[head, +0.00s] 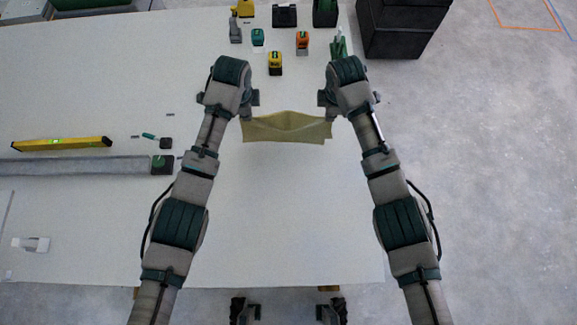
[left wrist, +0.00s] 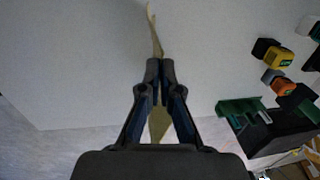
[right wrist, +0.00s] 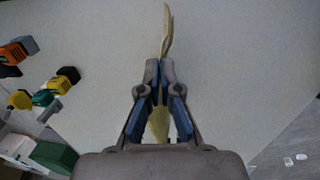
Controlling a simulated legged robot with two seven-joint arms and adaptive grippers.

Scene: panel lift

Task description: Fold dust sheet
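The dust sheet (head: 287,128) is a pale yellow cloth. In the head view it hangs as a short strip between my two grippers, above the white table, with a sagging fold along its upper edge. My left gripper (head: 247,108) holds its left end; in the left wrist view the fingers (left wrist: 159,75) are closed with the cloth (left wrist: 154,30) between them. My right gripper (head: 328,107) holds its right end; in the right wrist view the fingers (right wrist: 159,76) are closed on the cloth (right wrist: 167,30). The wrists partly hide the fingertips in the head view.
The white table (head: 290,225) is clear below the cloth. A yellow level (head: 62,144) and a grey roll (head: 75,166) lie at the left. Several tools and batteries, including a yellow one (head: 275,63), stand at the back. Black cases (head: 400,28) stand at the back right.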

